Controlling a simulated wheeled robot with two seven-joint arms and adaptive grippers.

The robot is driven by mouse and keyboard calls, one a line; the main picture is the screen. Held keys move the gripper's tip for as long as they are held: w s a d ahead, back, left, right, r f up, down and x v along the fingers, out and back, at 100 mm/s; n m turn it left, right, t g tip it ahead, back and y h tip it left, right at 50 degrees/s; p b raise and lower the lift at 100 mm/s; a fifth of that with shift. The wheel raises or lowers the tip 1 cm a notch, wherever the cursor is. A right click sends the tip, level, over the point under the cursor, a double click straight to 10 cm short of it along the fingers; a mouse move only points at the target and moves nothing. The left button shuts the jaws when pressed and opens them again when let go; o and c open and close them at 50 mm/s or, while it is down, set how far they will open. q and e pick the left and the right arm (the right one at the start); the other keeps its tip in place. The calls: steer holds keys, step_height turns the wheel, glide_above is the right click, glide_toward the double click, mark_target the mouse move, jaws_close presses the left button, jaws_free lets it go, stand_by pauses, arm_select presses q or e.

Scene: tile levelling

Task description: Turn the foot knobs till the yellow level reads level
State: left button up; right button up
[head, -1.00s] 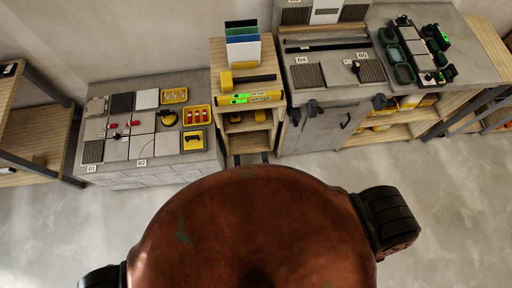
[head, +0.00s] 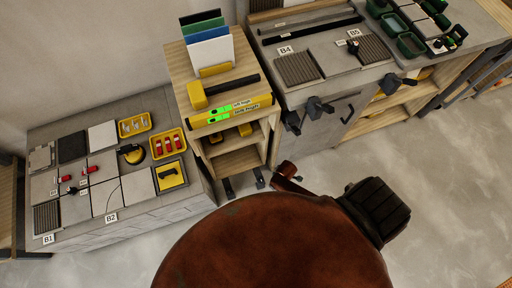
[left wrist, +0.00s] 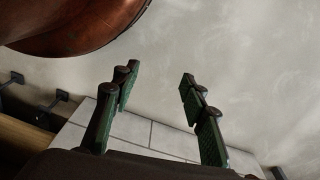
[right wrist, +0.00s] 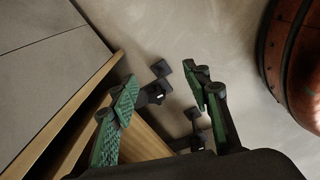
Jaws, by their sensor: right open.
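The yellow level (head: 232,114) lies across the front of the wooden stand (head: 187,72) in the head view. It shows green bubble windows and small green labels; one seems to read "left high". Two black foot fittings (head: 228,188) stick out low at the stand's front. Black fittings with square ends (right wrist: 162,69) also show in the right wrist view, beyond the fingers. My right gripper (right wrist: 160,76) is open and empty, apart from them. My left gripper (left wrist: 160,73) is open and empty above grey blocks and floor.
A low grey tile bench (head: 127,221) with tiles and yellow trays stands left of the stand. A grey cabinet (head: 330,131) with black knobs (head: 318,107) stands right. Open floor (head: 455,190) lies at the right.

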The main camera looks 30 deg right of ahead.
mark_target(261, 179)
steer(key=w+a+f+n+b, duration=0.1)
steer(key=w+n+b, duration=0.1)
steer(key=b, duration=0.1)
steer(key=w+a+f+n+b, duration=0.1)
steer(key=w+a+n+b, duration=0.1)
steer(key=w+b, duration=0.1)
steer(key=w+a+f+n+g+b, duration=0.1)
steer(key=w+a+n+b, duration=0.1)
steer(key=b, duration=0.3)
steer(key=shift+w+a+f+n, duration=0.15)
steer(key=shift+w+f+n, duration=0.25)
steer(key=shift+w, duration=0.3)
arm_select(q)
step_height(261, 179, up, 6)
steer(key=g+b, duration=0.1)
arm_select(e)
steer(key=shift+w+a+r+n, duration=0.1)
steer(key=shift+w+a+n, duration=0.1)
steer(key=shift+n, duration=0.1)
step_height(261, 179, down, 7)
steer(key=b, duration=0.4)
steer(key=shift+f+b, duration=0.2)
steer(key=shift+b, duration=0.1)
arm_select(q)
steer(key=w+d+f+t+h, duration=0.2)
steer(key=w+d+f+t, duration=0.1)
steer(key=w+d+f, duration=0.3)
steer(key=shift+w+d+f+t, duration=0.3)
steer(key=shift+w+f+t, duration=0.1)
steer(key=shift+w+f, duration=0.45)
